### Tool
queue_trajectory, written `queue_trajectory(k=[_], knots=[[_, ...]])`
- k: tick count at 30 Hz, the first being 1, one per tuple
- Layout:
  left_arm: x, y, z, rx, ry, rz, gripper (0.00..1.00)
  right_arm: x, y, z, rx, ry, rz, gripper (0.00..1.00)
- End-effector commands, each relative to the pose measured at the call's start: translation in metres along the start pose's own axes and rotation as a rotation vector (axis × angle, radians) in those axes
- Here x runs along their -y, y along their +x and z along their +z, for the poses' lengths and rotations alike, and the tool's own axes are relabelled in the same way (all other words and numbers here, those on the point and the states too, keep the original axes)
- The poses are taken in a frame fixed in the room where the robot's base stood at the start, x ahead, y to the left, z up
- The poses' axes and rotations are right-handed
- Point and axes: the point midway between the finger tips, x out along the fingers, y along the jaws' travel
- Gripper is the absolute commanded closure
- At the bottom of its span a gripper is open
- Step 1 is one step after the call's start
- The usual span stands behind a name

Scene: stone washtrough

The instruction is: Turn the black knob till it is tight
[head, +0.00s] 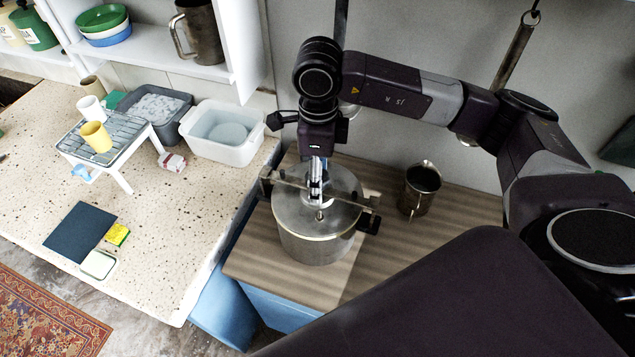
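A steel pot (305,240) with a flat metal lid (345,195) stands on the wooden counter. Black handle-like parts (372,222) show at its sides, and a bar crosses over the lid. My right gripper (317,193) comes down from above over the middle of the lid, its silvery fingers pointing downward. A small metal piece shows just below the fingertips. I cannot make out the black knob clearly; the gripper may hide it. Whether the fingers are closed on anything is too small to tell. My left gripper is not in view.
A metal mug (420,190) stands on the wooden counter (385,265) right of the pot. On the speckled counter (165,235) at left are a white tub (222,140), a grey basin (155,110) and a rack (100,150) with cups. The wall is close behind.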

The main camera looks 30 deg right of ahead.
Motion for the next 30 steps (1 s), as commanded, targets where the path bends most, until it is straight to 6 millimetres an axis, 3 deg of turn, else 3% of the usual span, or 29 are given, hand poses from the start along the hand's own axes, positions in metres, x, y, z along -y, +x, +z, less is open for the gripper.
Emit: queue_trajectory(k=[13,24,30], knots=[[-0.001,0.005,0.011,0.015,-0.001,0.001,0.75,0.0,0.002,0.0,0.001,-0.028,0.0,0.42],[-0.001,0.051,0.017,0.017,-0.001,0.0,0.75,0.001,0.005,0.0,0.001,-0.479,-0.003,0.42],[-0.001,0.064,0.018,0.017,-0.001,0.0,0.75,0.0,0.002,0.0,0.001,-0.672,-0.001,0.42]])
